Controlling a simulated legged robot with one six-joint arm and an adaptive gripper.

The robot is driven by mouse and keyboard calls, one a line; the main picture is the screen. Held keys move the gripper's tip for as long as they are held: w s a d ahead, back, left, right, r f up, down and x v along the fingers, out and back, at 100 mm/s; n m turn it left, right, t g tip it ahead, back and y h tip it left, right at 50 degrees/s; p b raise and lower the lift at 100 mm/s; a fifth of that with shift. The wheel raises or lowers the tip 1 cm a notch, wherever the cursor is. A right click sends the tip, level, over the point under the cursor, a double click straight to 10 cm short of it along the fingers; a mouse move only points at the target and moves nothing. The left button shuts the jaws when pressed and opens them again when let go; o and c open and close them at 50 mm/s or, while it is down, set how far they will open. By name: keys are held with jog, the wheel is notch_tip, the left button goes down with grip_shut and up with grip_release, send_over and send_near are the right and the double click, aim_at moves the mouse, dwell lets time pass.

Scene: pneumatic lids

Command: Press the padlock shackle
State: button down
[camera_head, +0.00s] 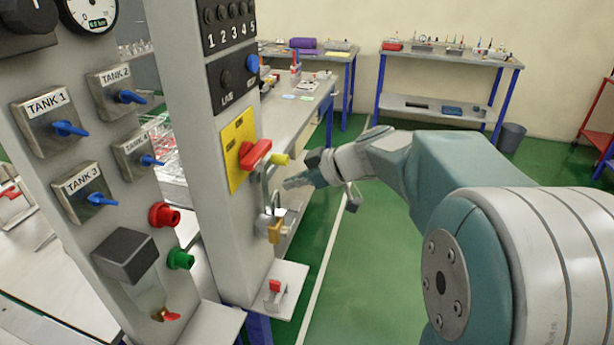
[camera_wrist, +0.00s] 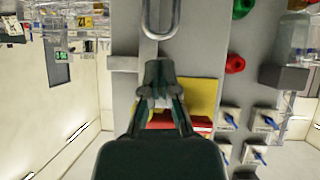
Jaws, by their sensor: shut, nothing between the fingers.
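A gold-coloured padlock (camera_head: 275,231) hangs on the front of the grey panel post, below the red switch handle (camera_head: 256,153) on its yellow plate (camera_head: 236,138). Its grey metal shackle (camera_head: 264,190) rises above the body. In the wrist view, which is upside down, the shackle (camera_wrist: 178,16) is a U-shaped loop at the top edge; the padlock body is out of frame there. My gripper (camera_head: 294,183) is beside the shackle, to its right in the head view. In the wrist view my gripper (camera_wrist: 159,70) has its fingertips together, empty, close to the loop's curved end. I cannot tell whether they touch.
A yellow knob (camera_head: 280,159) sticks out just above my gripper. A ledge (camera_head: 288,298) with a small red switch lies below the padlock. Tank valves with blue levers (camera_head: 70,129) are on the left panel. Green floor (camera_head: 375,250) is open to the right.

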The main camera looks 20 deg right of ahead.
jog(key=shift+x, duration=1.6)
jog(key=shift+f, duration=0.15)
jog(key=shift+f, duration=1)
jog(key=shift+r, duration=0.1)
